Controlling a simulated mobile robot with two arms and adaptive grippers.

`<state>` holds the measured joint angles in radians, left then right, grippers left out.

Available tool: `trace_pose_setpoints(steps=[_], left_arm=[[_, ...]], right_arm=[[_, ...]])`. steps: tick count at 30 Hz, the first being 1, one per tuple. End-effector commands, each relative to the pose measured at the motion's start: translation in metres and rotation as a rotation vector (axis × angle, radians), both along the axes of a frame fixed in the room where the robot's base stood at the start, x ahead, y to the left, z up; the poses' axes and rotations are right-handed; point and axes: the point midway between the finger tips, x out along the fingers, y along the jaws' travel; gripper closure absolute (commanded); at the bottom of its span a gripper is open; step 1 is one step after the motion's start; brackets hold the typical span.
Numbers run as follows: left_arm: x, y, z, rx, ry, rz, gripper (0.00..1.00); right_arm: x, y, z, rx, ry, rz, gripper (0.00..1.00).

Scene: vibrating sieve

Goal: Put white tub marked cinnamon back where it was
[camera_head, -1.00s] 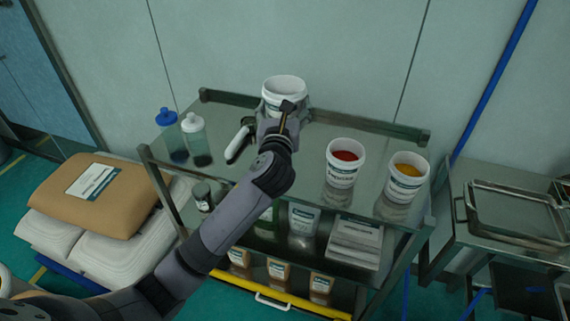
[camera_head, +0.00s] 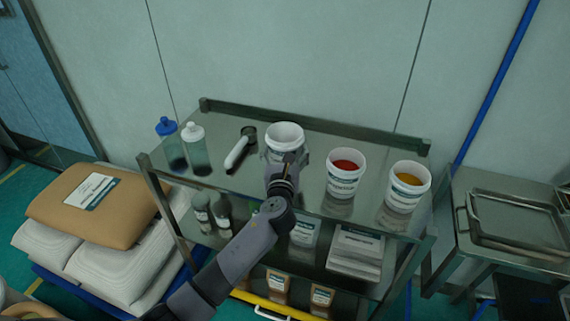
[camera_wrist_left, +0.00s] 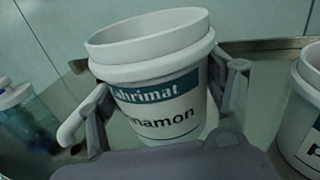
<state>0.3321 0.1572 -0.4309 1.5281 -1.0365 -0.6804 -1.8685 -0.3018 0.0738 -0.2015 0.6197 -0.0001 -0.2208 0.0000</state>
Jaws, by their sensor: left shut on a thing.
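The white tub marked cinnamon (camera_head: 285,133) is at the top shelf of the metal cart, left of the other two tubs. In the left wrist view its label reads "nnamon" under a green band, and the tub (camera_wrist_left: 155,85) looks upright, a little tilted in the picture. My left gripper (camera_head: 287,158) is shut on it, with one finger on each side in the wrist view (camera_wrist_left: 165,110). Whether its base touches the shelf is hidden by my gripper. My right gripper is not in view.
A tub with red powder (camera_head: 345,177) and a tub with orange powder (camera_head: 407,190) stand to the right. A white-handled scoop (camera_head: 238,150) and two bottles, blue-capped (camera_head: 171,143) and white-capped (camera_head: 195,149), are to the left. A raised rail (camera_head: 360,135) runs along the back.

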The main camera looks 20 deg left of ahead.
Motion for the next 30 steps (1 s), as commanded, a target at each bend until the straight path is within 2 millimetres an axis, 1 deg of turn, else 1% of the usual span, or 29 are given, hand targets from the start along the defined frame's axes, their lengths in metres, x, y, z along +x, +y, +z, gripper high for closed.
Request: trace_pose_setpoints(steps=[2, 6, 9, 12, 18, 21, 22, 30], left_arm=[[0.000, 0.000, -0.008, 0.000, 0.002, 0.000, 0.63], [0.000, 0.000, -0.031, 0.000, 0.003, 0.000, 0.63], [0.000, 0.000, -0.042, 0.001, 0.001, 0.000, 0.63], [0.000, 0.000, -0.045, -0.001, 0.000, -0.001, 0.63], [0.000, 0.000, -0.044, -0.001, 0.000, 0.000, 0.63], [0.000, 0.000, -0.047, 0.000, 0.000, 0.000, 0.63], [0.000, 0.000, -0.047, 0.000, 0.001, 0.000, 0.25], [0.000, 0.000, -0.046, 0.000, 0.001, 0.000, 0.07]], right_arm=[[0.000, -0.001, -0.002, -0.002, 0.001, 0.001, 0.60], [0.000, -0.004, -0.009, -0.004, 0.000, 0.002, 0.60], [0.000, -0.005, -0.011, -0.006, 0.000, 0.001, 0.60], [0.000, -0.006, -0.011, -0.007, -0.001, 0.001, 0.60], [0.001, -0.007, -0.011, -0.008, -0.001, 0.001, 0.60], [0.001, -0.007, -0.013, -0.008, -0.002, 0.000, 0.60], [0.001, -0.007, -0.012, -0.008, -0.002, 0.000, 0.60], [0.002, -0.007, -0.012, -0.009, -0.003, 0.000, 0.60]])
